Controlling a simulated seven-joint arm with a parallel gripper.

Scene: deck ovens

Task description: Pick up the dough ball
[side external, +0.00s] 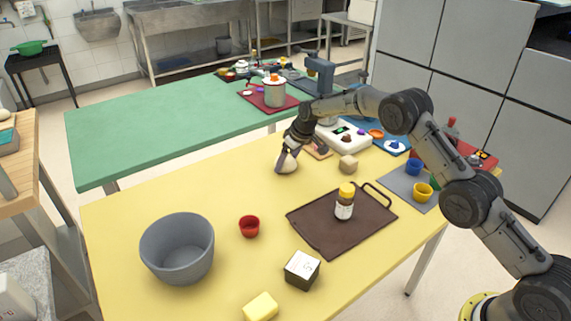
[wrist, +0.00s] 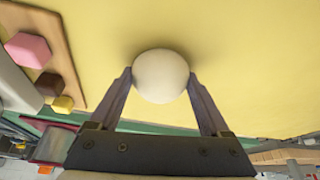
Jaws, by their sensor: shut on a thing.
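The dough ball (wrist: 160,76) is a smooth, cream-white ball between the two fingers in the wrist view. In the side view the dough ball (side external: 287,163) shows low at the end of my arm, near the far edge of the yellow table (side external: 150,205). My gripper (side external: 286,152) is shut on it, with one finger against each side; it also shows in the wrist view (wrist: 160,82). The ball is at or just above the table top; I cannot tell if it touches. The fingers hide part of the ball in the side view.
A grey bowl (side external: 177,248), a red cup (side external: 249,227), a black-and-white box (side external: 302,268) and a yellow block (side external: 260,307) stand toward the front. A brown tray (side external: 315,238) holds a yellow-capped jar (side external: 345,200). A beige block (side external: 348,164) is right of my gripper.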

